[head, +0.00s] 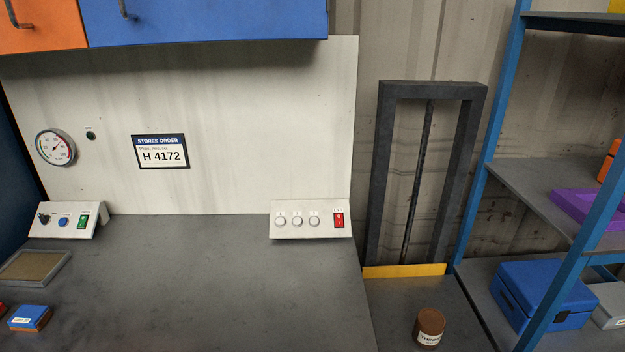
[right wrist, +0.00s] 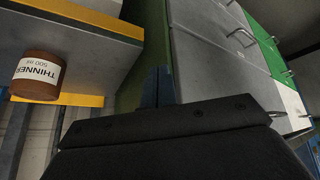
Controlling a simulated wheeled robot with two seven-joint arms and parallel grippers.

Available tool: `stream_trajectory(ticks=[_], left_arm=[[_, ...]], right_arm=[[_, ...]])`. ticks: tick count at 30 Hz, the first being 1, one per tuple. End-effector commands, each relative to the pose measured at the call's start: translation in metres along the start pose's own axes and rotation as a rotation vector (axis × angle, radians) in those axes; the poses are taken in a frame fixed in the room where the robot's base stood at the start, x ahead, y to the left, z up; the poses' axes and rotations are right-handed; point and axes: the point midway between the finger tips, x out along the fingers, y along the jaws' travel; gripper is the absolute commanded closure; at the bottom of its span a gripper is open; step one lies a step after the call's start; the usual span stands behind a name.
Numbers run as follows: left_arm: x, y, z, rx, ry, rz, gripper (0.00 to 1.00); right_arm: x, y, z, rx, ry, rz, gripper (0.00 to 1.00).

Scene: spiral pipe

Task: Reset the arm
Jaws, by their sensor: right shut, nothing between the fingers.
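My right gripper (right wrist: 158,88) shows in the right wrist view, with its dark body across the bottom and its narrow fingers together above it. It is shut and empty, and touches nothing that I can see. Neither arm and neither gripper shows in the head view. A brown tin labelled thinner (head: 428,328) stands on a dark surface at the lower right of the head view. In the right wrist view the tin (right wrist: 36,76) is at the left, with its label upside down, apart from the fingers.
A dark lift frame (head: 384,170) with a yellow strip (head: 404,271) stands behind the tin. A blue shelf rack (head: 500,130) holds a blue case (head: 541,295). The grey bench (head: 220,275) is mostly clear. Grey cabinet drawers (right wrist: 215,55) are at the right wrist view's upper right.

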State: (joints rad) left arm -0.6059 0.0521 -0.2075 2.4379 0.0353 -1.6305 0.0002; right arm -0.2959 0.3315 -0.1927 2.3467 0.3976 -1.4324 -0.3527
Motion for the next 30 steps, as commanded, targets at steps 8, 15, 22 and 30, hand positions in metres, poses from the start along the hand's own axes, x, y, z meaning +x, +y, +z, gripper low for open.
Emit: stream_trajectory(ticks=[8,15,22,30], left_arm=[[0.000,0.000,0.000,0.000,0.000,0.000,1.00],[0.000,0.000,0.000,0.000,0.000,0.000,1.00],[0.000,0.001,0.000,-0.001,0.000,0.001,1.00],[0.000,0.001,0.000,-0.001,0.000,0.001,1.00]], right_arm=[[-0.021,-0.043,0.069,0.323,-0.150,0.106,1.00],[-0.043,-0.064,0.110,0.519,-0.245,0.195,1.00],[-0.025,-0.114,0.111,0.566,-0.299,0.100,1.00],[-0.016,-0.141,0.107,0.570,-0.320,0.038,1.00]])
